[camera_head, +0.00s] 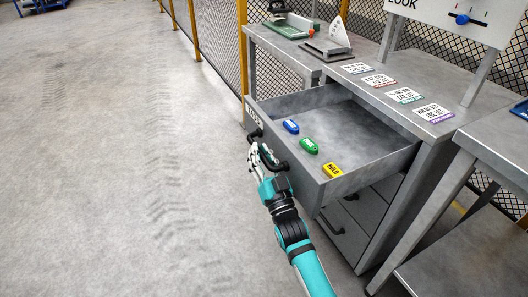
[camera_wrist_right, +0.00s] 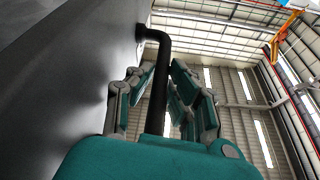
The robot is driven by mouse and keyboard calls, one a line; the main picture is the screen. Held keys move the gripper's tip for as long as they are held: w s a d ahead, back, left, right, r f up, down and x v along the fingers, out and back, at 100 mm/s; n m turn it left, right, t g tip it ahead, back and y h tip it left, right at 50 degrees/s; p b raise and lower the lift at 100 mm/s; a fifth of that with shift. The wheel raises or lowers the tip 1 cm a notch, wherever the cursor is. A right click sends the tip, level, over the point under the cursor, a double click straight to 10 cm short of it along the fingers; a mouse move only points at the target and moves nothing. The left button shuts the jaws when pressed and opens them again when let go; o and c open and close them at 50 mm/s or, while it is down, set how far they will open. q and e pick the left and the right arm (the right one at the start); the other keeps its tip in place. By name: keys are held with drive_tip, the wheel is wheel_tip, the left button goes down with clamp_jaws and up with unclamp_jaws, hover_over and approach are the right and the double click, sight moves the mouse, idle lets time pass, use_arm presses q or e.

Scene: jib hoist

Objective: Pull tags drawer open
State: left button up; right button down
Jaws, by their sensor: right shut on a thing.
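The grey tags drawer (camera_head: 360,115) stands pulled out from the workbench in the head view, its inside in sight. It holds a blue tag (camera_head: 291,127), a green tag (camera_head: 309,146) and a yellow tag (camera_head: 333,170) along its front. My right gripper (camera_head: 264,158) is at the drawer's front, shut on its black handle (camera_head: 280,165). In the right wrist view the handle (camera_wrist_right: 157,85) runs between the fingers (camera_wrist_right: 158,95). My left gripper is not in view.
More drawers (camera_head: 345,235) sit shut below. The bench top carries several label cards (camera_head: 380,81). A second table (camera_head: 500,140) stands at right. The concrete floor (camera_head: 110,150) at left is clear. Yellow-posted mesh fencing (camera_head: 215,35) runs behind.

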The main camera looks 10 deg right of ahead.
drive_tip(key=c, duration=1.6)
unclamp_jaws()
drive_tip(key=shift+o, duration=0.2)
drive_tip(key=v, duration=1.2)
